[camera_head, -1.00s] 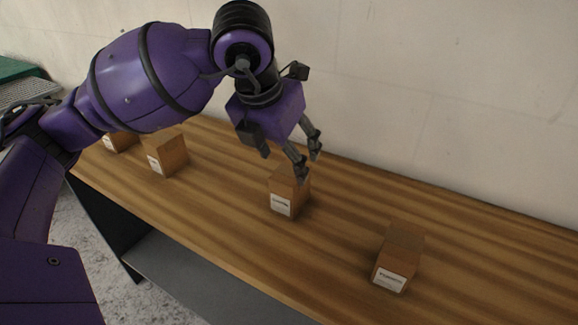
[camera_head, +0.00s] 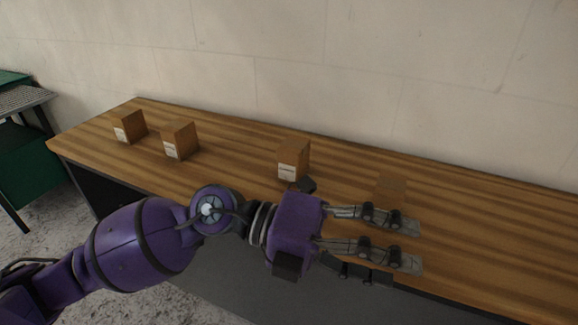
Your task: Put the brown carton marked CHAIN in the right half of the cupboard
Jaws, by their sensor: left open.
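Several brown cartons with white labels stand upright on a wooden bench top: one at the far left (camera_head: 130,126), a second (camera_head: 180,139), a third near the middle (camera_head: 293,159) and a fourth at the right (camera_head: 391,186). The print is too small to tell which is marked CHAIN. My left gripper (camera_head: 416,246) is open and empty, fingers pointing right. It is in front of the right carton and hides its lower part; I cannot tell whether they touch. My right gripper is not in view. I cannot make out the cupboard.
The wooden bench top (camera_head: 500,236) runs along a pale wall (camera_head: 450,80) and is clear to the right of the cartons. A green cabinet or bench (camera_head: 45,172) stands at the far left. Grey floor shows at the front left.

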